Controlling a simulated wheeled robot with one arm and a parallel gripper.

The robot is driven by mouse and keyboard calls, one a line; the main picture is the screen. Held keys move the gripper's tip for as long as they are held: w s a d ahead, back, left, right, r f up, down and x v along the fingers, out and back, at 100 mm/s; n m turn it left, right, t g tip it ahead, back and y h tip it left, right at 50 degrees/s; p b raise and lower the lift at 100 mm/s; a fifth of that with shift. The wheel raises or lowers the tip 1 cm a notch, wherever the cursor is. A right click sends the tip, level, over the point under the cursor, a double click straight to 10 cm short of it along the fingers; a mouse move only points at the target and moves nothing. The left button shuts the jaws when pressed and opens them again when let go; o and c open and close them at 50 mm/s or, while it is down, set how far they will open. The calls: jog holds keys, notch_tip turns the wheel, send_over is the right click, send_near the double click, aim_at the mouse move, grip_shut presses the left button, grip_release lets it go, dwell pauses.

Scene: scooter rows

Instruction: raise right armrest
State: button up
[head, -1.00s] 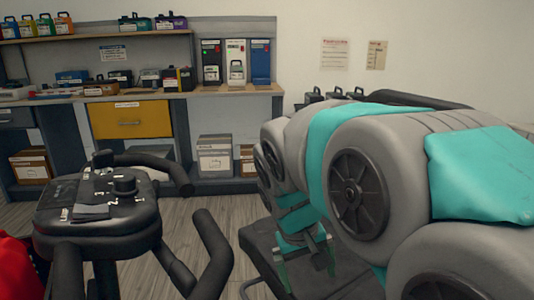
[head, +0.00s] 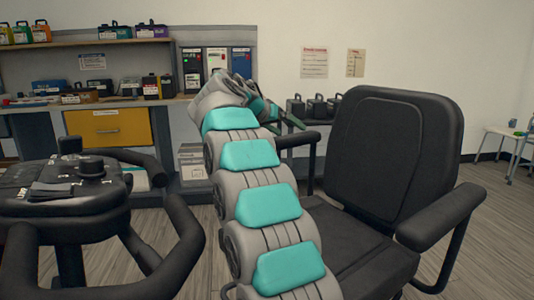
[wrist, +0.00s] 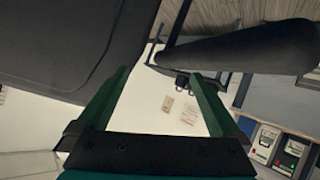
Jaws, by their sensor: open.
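The black scooter seat (head: 390,150) stands at the right in the head view, its backrest upright. The far armrest (head: 297,139), which I take as the right one, lies roughly level beside the backrest. It is partly hidden behind my arm. The near armrest (head: 440,215) is also down. My gripper (head: 290,122) is at the far armrest, its dark green fingers partly hidden. In the wrist view my gripper (wrist: 160,80) is open and empty. A dark padded armrest (wrist: 265,52) lies beyond the right finger, and the backrest (wrist: 55,45) is at the left. I see no clear contact.
The black tiller with handlebars (head: 75,200) stands at the left. My arm spans the room between tiller and seat. A workbench with a yellow drawer (head: 108,127) and shelves stands behind. A small white table (head: 508,140) is at the far right. Floor at right is clear.

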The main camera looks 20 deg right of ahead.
jog(key=s+d+r+m+g+h+b, duration=0.1)
jog(key=d+r+m+g+h+b, duration=0.25)
jog(key=m, duration=0.55)
jog(key=w+a+f+h, duration=0.1)
jog(key=w+a+f, duration=0.1)
jog(key=a+f, duration=0.1)
jog(key=w+a+f+n+t+h, duration=0.1)
jog(key=w+a+f, duration=0.1)
jog(key=a, duration=0.4)
jog(key=w+a+f+n+t+h+p, duration=0.1)
jog(key=w+a+f, duration=0.1)
jog(key=a+f, duration=0.3)
jog(key=shift+w+a+f, duration=0.1)
jog(key=shift+f+x, duration=0.25)
jog(key=shift+x, duration=1.45)
jog(key=shift+f+x, duration=0.2)
jog(key=shift+x, duration=1.55)
grip_shut()
